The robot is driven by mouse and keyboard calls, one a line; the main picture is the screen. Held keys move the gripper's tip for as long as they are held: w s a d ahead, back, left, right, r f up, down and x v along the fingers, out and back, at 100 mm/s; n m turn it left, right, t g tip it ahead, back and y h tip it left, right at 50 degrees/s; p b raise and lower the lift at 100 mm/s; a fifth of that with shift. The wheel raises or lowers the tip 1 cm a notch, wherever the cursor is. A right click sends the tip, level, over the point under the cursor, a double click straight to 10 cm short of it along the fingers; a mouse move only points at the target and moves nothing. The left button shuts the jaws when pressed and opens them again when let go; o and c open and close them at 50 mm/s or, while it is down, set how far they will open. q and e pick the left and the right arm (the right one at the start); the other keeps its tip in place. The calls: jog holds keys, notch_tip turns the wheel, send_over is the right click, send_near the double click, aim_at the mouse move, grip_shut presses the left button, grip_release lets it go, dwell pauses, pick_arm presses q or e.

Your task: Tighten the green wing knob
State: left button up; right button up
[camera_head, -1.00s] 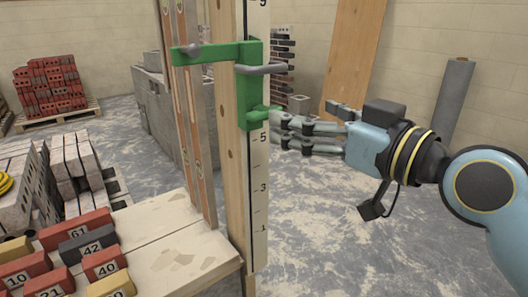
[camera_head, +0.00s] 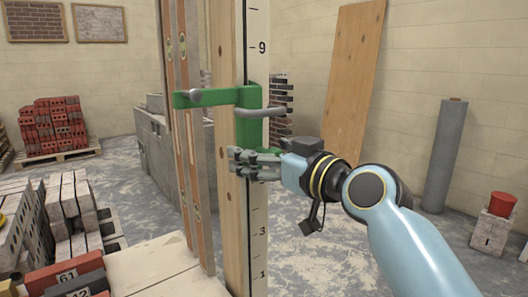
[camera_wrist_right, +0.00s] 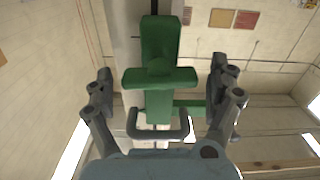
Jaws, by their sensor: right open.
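The green clamp (camera_head: 249,112) grips the upright wooden post with its number scale and has a grey bar handle (camera_head: 262,112). The green wing knob (camera_wrist_right: 160,77) is on the clamp's front, its wings lying crosswise in the wrist view. My right gripper (camera_head: 240,163) is at the clamp's lower end in the head view and hides most of the knob there. In the wrist view my right gripper (camera_wrist_right: 161,80) is open, with one finger on each side of the knob and gaps on both sides. My left gripper is in neither view.
Levels (camera_head: 178,140) lean beside the wooden post (camera_head: 230,220). Below left is a bench (camera_head: 150,262) with numbered bricks (camera_head: 67,276). A grey roll (camera_head: 443,155) and a block with a red tub (camera_head: 502,204) stand at right. The floor right of the post is clear.

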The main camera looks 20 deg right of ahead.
jog(key=c, duration=1.2)
jog(key=shift+o, duration=0.2)
jog(key=shift+m, duration=0.4)
jog(key=o, duration=1.2)
jog(key=shift+c, duration=0.2)
jog(key=shift+s+d, duration=0.1)
jog(key=v, duration=1.1)
jog(key=shift+s, duration=0.4)
